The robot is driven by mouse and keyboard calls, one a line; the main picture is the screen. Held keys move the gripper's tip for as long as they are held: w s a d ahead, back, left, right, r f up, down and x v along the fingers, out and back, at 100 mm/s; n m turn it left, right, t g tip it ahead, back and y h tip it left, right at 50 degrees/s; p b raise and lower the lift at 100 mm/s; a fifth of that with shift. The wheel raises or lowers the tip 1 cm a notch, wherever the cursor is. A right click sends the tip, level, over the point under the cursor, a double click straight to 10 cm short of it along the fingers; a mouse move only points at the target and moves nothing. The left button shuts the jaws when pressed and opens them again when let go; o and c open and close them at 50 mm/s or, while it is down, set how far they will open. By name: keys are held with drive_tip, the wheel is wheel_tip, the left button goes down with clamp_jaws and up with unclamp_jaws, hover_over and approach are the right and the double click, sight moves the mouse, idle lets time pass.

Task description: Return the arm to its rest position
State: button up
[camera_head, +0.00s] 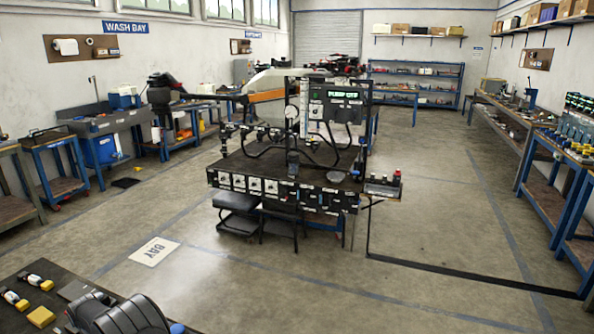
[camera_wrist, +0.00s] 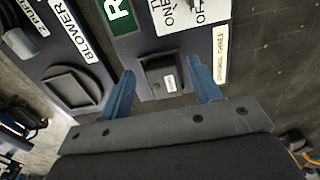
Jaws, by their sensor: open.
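My gripper (camera_wrist: 160,68) shows in the wrist view with its two blue fingers spread apart and nothing held between them. A small dark switch block (camera_wrist: 155,76) with a white label lies on a panel beyond the fingers and appears between them. How far the fingertips are from it I cannot tell. In the head view a dark rounded part of my arm (camera_head: 122,316) shows at the bottom left; the gripper cannot be made out there.
The wrist view also shows a BLOWER label (camera_wrist: 73,30), a square dark frame (camera_wrist: 72,90) and a green sign (camera_wrist: 118,12). In the head view a crowded dark bench (camera_head: 240,170) stands mid-room; yellow blocks (camera_head: 40,316) lie near my arm.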

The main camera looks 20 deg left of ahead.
wheel_tip(320, 180, up, 11)
wheel_tip(320, 180, down, 13)
drive_tip(key=shift+r, duration=0.2)
wheel_tip(320, 180, up, 5)
drive_tip(key=shift+f, duration=0.2)
drive_tip(key=w+d+r, duration=0.6)
drive_tip(key=w+d, duration=0.5)
drive_tip(key=w, duration=1.1)
drive_tip(key=s+a+f, duration=0.2)
drive_tip(key=a, duration=0.1)
drive_tip(key=s+a+f, duration=0.1)
drive_tip(key=s+a, duration=0.1)
drive_tip(key=a, duration=0.1)
drive_tip(key=s+a+f, duration=0.2)
drive_tip(key=a, duration=0.1)
drive_tip(key=shift+s+a+f, duration=0.15)
drive_tip(key=shift+f, duration=0.15)
drive_tip(key=shift+s+a+f, duration=0.2)
drive_tip(key=shift+a, duration=0.05)
drive_tip(key=shift+a+f, duration=0.1)
drive_tip(key=shift+f, duration=1.35)
